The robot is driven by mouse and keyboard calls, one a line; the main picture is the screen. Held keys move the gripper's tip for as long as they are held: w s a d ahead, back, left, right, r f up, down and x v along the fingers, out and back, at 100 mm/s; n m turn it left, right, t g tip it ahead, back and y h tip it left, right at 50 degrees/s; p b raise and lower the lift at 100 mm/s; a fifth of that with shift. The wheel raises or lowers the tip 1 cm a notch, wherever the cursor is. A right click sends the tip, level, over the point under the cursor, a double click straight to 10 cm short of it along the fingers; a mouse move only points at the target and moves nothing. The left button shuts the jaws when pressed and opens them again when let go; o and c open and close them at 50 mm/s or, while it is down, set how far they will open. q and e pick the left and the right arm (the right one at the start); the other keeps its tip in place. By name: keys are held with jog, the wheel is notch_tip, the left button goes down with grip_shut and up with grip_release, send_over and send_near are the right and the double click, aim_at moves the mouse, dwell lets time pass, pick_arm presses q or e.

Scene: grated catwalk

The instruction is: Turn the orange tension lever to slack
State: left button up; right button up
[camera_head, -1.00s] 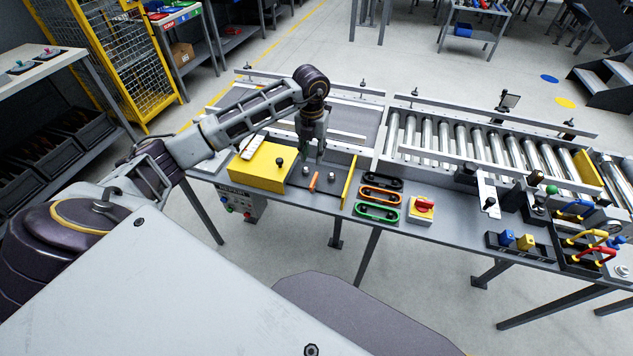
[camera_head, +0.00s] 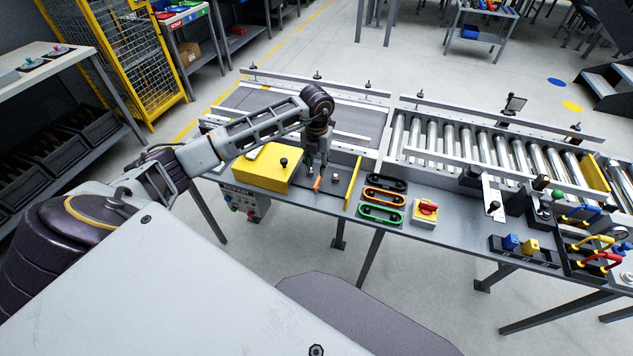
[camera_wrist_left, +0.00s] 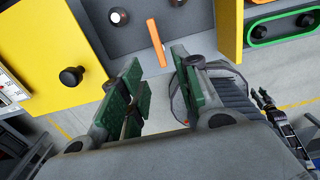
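The orange tension lever (camera_head: 317,184) is a short orange bar on the dark panel between the yellow box and a thin yellow plate. In the left wrist view the lever (camera_wrist_left: 156,40) lies ahead of and between the two finger pads, nearer the right one, and appears untouched. My left gripper (camera_head: 317,168) points down over the panel just behind the lever. Its green-padded fingers (camera_wrist_left: 157,90) are apart with nothing between them. My right gripper is not in view.
The yellow box (camera_head: 264,168) with a black knob stands left of the panel, and the thin yellow plate (camera_head: 353,184) stands right. Round knobs (camera_wrist_left: 118,16) sit beside the lever. Black, orange and green handles (camera_head: 380,214) and a red switch (camera_head: 428,208) lie further right.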

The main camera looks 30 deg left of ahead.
aim_at(316, 183)
pick_arm(q)
jog(key=shift+f, duration=4.4)
grip_shut()
